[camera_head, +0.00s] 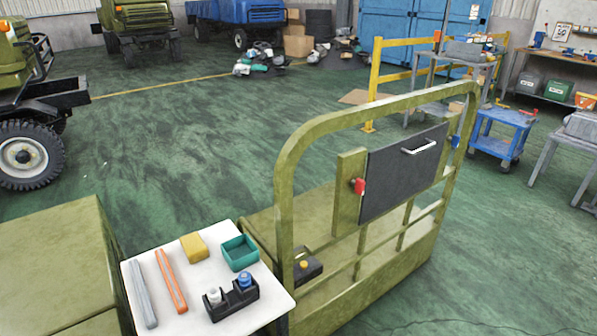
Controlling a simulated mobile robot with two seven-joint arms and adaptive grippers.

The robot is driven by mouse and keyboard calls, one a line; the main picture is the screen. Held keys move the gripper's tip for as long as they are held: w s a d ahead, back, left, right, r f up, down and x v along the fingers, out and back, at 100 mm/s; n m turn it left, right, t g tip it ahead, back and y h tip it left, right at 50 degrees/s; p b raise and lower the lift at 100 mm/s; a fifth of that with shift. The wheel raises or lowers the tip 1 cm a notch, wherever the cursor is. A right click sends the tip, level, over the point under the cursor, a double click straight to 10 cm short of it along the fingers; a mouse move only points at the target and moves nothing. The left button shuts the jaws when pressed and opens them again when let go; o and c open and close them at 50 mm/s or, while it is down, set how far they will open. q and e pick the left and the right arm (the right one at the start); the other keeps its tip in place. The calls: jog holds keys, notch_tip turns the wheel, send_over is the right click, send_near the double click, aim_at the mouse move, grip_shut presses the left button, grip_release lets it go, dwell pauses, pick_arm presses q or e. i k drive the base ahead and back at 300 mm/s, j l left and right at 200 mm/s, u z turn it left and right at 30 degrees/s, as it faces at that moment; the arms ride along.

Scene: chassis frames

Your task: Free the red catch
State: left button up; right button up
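The red catch (359,186) is a small red block on an olive upright post (348,190). It sits at the left edge of a dark grey panel (402,172) with a white bar handle (419,147) near its upper right. The panel stands upright within an olive tubular frame (289,165). A small blue piece (455,142) shows at the panel's right edge, partly behind the frame. Neither of my grippers is in view, and nothing touches the red catch.
A white tabletop (190,322) at front left holds a grey bar (143,292), an orange bar (171,281), a yellow block (193,247), a teal tray (240,265) and a black holder (231,302). An olive box (50,260) stands left.

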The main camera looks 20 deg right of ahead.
aim_at(359, 184)
jog(key=i+l+u, duration=0.15)
jog(key=l+u, duration=0.15)
jog(key=l, duration=0.9)
jog(key=l+u, duration=0.35)
jog(key=l, duration=0.9)
